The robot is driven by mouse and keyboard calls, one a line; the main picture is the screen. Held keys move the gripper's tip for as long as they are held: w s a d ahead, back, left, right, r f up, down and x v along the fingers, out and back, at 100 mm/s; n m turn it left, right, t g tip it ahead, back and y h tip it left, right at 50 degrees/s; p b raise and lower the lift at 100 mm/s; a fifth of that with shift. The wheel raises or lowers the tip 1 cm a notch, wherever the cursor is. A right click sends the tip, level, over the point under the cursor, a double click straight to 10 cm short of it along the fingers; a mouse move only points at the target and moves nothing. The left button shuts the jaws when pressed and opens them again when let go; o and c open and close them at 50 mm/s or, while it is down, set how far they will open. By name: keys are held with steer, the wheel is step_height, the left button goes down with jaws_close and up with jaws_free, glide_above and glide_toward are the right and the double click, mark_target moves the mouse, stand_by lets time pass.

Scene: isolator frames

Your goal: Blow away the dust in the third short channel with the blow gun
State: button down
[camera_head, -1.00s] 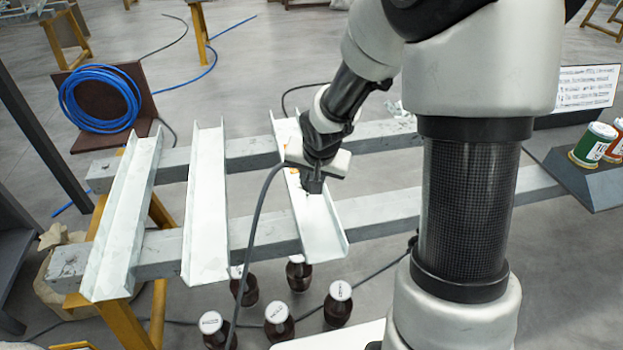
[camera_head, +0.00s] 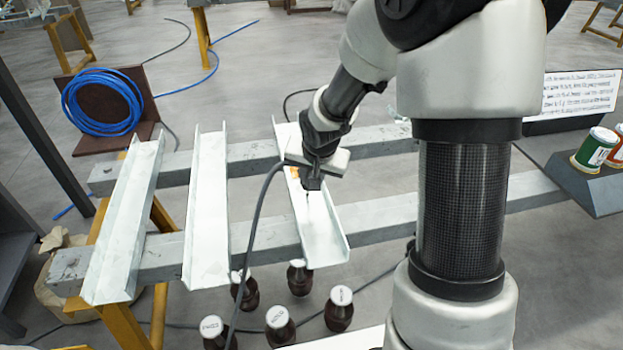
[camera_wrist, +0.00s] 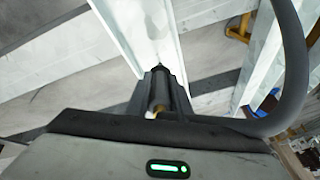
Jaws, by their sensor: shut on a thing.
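Three pale metal channels lie side by side across two grey beams. The third short channel (camera_head: 325,240) is the rightmost, and its trough also shows in the wrist view (camera_wrist: 140,28). My gripper (camera_head: 311,183) is over its middle, pointing down into the trough. In the wrist view my gripper (camera_wrist: 160,88) is shut on the blow gun (camera_wrist: 159,92), whose brass-coloured part shows between the dark fingers. Most of the blow gun is hidden. An orange patch (camera_head: 294,173) shows in the channel beside my gripper. I cannot make out the dust clearly.
The first channel (camera_head: 122,225) and second channel (camera_head: 208,225) lie to the left. A dark hose (camera_head: 258,215) hangs from my wrist. Several dark bottles (camera_head: 339,308) stand below the beams. A blue hose coil (camera_head: 103,101) is at left; cans (camera_head: 594,148) are at right.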

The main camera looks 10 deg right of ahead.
steer(key=shift+w, duration=0.15)
steer(key=shift+w, duration=0.8)
steer(key=shift+r+p, duration=3.5)
steer(key=shift+r, duration=1.05)
